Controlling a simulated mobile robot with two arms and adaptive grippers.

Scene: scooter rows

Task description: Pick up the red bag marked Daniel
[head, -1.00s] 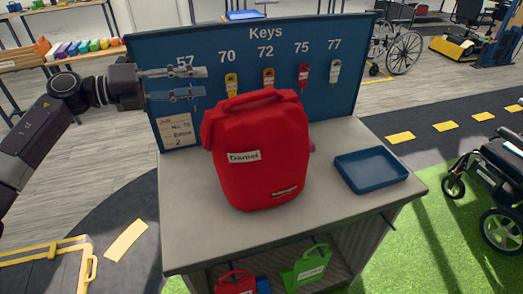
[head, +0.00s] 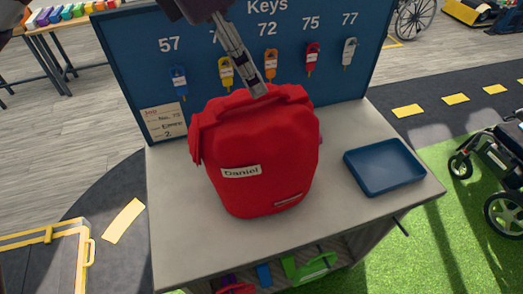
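The red bag marked Daniel (head: 262,150) stands upright on the grey counter, with its white name label facing me and its handle strap across the top. My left gripper (head: 257,86) reaches down from above, its fingertips at the top of the bag by the handle. I see its fingers nearly edge-on, so I cannot tell their gap or whether they touch the strap. The bag rests on the counter (head: 180,230). My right gripper is not in view.
A blue key board (head: 140,60) with several hanging keys stands behind the bag. An empty blue tray (head: 385,166) lies to its right. A green bag (head: 312,268) is on the shelf below. A yellow-edged case (head: 45,255) is at lower left.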

